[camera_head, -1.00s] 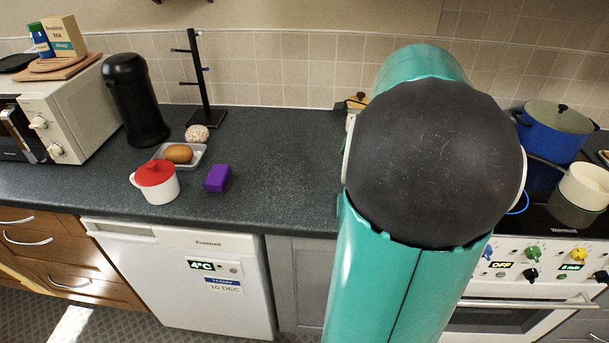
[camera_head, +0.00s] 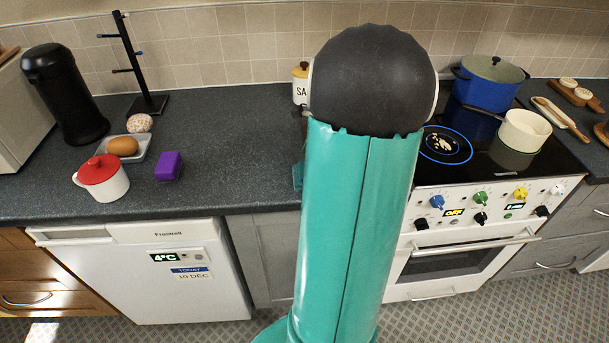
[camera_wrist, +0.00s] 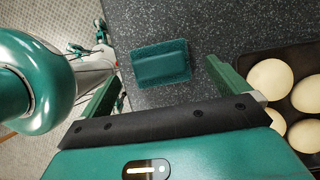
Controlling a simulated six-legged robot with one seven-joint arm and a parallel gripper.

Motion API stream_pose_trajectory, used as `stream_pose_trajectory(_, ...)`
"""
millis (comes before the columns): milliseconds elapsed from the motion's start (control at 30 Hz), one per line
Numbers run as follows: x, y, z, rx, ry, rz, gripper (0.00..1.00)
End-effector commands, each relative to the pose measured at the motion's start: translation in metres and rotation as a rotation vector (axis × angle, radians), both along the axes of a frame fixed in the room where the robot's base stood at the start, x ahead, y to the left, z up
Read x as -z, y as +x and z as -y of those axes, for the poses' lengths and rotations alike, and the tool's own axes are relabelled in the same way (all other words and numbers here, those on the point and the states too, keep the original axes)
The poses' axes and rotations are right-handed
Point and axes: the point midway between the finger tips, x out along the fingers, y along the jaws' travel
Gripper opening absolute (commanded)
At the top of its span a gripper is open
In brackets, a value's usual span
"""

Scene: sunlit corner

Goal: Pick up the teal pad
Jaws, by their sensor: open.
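The teal pad (camera_wrist: 160,63) lies flat on the dark speckled worktop in the wrist view, close to the worktop's edge. My gripper (camera_wrist: 162,78) is open, with one finger to the left of the pad and one to the right. Nothing is held between the fingers. The pad's lower edge faces the gap between them. I cannot tell the height of the fingers above the worktop. In the head view my own arm hides most of this area, and I cannot make out the pad for certain.
A purple block (camera_head: 169,166), a red-lidded white cup (camera_head: 102,178) and a salt jar (camera_head: 300,84) stand on the worktop. The hob holds a blue pot (camera_head: 489,85) and a cream pan (camera_head: 524,130).

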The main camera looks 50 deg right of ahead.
Motion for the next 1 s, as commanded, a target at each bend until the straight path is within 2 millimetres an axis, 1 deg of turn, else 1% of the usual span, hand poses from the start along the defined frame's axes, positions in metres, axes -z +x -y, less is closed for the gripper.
stream_pose_trajectory(33, 0.008, 0.003, -0.004, -0.001, 0.005, -0.002, 1.0)
stream_pose_trajectory(200, 0.029, 0.01, -0.01, 0.001, 0.003, -0.002, 1.0)
stream_pose_trajectory(300, 0.034, 0.012, -0.011, 0.001, 0.001, -0.001, 1.0)
stream_pose_trajectory(467, 0.033, 0.012, -0.011, 0.0, 0.0, 0.0, 1.0)
stream_pose_trajectory(500, 0.033, 0.012, -0.011, 0.0, 0.0, 0.0, 0.98)
stream_pose_trajectory(567, 0.033, 0.012, -0.011, 0.0, 0.0, 0.0, 0.86)
stream_pose_trajectory(700, 0.033, 0.012, -0.011, 0.0, 0.0, 0.0, 0.59)
stream_pose_trajectory(733, 0.033, 0.012, -0.011, 0.0, 0.0, 0.0, 0.54)
stream_pose_trajectory(1000, 0.033, 0.012, -0.011, 0.0, 0.0, 0.0, 0.54)
